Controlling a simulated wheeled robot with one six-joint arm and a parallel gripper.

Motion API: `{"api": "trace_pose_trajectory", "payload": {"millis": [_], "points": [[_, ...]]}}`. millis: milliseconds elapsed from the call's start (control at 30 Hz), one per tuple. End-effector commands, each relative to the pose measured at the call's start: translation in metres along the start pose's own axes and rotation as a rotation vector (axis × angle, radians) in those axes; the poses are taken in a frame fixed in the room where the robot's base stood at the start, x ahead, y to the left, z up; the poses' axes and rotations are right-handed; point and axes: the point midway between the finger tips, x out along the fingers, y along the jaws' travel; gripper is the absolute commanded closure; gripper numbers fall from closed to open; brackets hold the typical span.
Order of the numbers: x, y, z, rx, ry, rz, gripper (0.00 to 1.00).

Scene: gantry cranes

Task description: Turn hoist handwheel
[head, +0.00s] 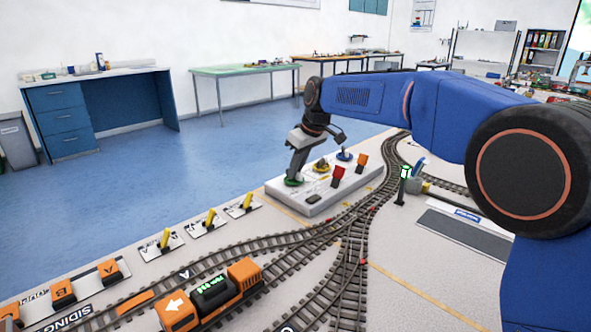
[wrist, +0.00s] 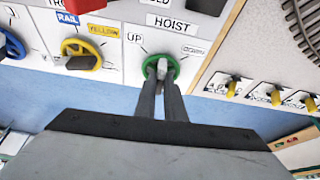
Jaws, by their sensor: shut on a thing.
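The hoist handwheel is a green ring on the white control panel, under the label HOIST, with UP on its left and DOWN on its right. In the wrist view the handwheel (wrist: 174,66) sits at the tips of my gripper (wrist: 162,72). My gripper's fingers are shut on a grey part at the wheel's middle. In the head view my gripper (head: 293,178) points down onto the green handwheel (head: 292,183) at the near left corner of the panel. The fingers hide part of the wheel there.
The control panel (head: 316,207) also carries a yellow wheel (wrist: 80,50), a blue wheel (wrist: 14,46) and red and orange blocks. Yellow levers (head: 165,238) stand to its left. Model rails and an orange locomotive (head: 243,273) lie in front. The blue floor behind is open.

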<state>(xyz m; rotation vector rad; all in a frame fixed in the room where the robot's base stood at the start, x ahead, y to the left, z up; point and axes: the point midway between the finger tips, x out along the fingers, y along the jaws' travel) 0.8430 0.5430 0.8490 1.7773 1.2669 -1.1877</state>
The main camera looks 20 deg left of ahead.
Motion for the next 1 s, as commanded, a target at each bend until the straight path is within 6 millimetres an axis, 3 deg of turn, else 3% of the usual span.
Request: {"api": "trace_pose_trajectory", "payload": {"millis": [600,1000], "points": [[0.0005,0.0056,-0.0019,-0.519,0.002,-0.215,1.00],[0.0005,0.0062,-0.0027,-0.721,0.001,-0.298,1.00]]}}
